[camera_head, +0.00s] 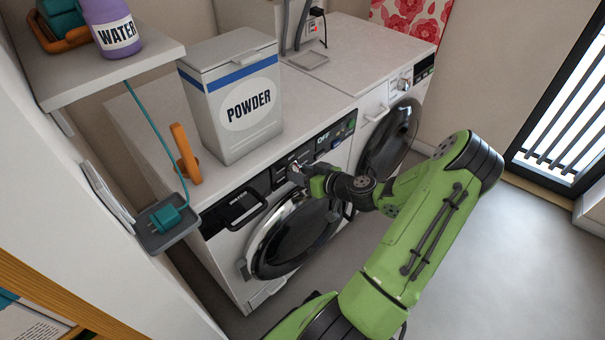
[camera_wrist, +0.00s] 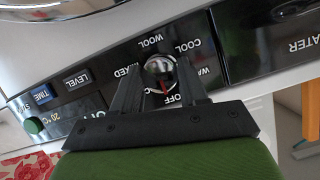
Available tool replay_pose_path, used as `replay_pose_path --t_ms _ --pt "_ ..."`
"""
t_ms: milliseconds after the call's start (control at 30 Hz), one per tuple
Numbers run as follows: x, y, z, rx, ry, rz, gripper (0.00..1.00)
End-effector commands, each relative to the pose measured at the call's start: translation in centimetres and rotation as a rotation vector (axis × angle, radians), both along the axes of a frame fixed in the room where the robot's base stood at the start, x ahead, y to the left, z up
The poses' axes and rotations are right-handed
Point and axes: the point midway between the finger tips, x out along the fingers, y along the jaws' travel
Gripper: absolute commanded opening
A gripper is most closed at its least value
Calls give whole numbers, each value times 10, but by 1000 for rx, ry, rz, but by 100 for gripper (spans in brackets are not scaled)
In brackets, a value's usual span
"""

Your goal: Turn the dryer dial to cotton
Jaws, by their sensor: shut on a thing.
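The round silver dial (camera_wrist: 160,67) sits on the black panel of the nearer front-loading machine. In the wrist view its red mark points toward the OFF label. WOOL, COOL and partly covered words, one ending in IXED, ring it; I cannot read COTTON. My gripper (camera_wrist: 158,76) is shut on the dial, one finger on each side. In the head view, my gripper (camera_head: 299,174) is at the panel of the nearer machine (camera_head: 225,262), and mostly hides the dial. A second machine (camera_head: 378,108) has its own dial (camera_head: 402,84).
A white POWDER box (camera_head: 236,105) and an orange object (camera_head: 185,153) stand on the nearer machine's top. A shelf (camera_head: 110,65) holds a purple WATER bottle (camera_head: 108,25). A drawer handle (camera_head: 247,208) is left of the dial. Grey floor (camera_head: 500,260) is open at right.

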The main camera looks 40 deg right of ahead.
Motion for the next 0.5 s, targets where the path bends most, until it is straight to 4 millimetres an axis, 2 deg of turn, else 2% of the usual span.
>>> replay_pose_path --t_ms 267,500 --pt "0 -1 0 84 3 -2 12" --pt "0 -2 0 267 8 -2 12"
